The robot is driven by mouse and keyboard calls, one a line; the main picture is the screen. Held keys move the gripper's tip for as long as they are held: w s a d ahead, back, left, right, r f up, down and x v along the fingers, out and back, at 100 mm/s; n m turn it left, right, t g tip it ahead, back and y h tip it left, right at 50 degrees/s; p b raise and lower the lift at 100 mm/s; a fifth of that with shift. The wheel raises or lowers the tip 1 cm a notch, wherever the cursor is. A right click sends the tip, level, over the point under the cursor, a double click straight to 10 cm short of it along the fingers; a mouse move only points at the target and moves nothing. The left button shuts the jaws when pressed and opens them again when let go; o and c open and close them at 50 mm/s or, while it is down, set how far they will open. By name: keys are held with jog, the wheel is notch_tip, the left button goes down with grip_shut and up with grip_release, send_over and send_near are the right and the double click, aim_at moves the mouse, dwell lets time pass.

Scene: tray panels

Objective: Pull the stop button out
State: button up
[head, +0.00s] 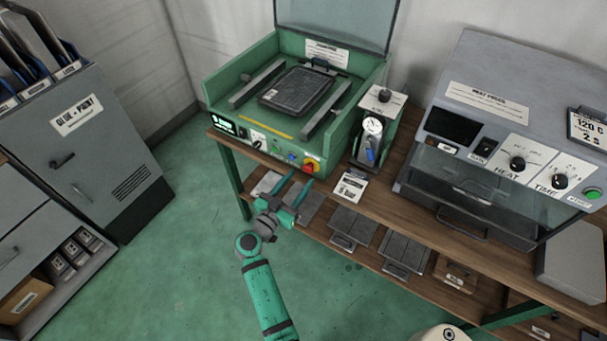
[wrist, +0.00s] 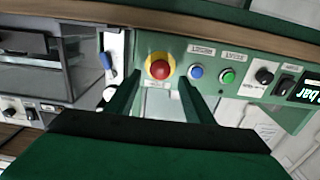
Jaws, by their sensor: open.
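The stop button (head: 309,166) is a red mushroom head on a yellow surround at the right end of the green machine's front panel. In the wrist view the red stop button (wrist: 160,69) faces me, upper middle, between the lines of my two fingers. My gripper (head: 292,186) is open and empty, in front of and slightly below the panel. In the wrist view my gripper (wrist: 157,94) has one finger on each side of the button's lower area. The fingertips appear close to the panel; I cannot tell whether they touch it.
A blue button (wrist: 196,72) and a green button (wrist: 227,76) sit beside the stop button. A gauge unit (head: 372,135) stands right of the green machine (head: 240,155). A white card (head: 350,187) lies on the wooden bench edge. The grey heat press (head: 490,130) is farther right.

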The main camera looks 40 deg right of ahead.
aim_at(307, 170)
jog(key=shift+x, duration=1.85)
jog(key=shift+c, duration=0.6)
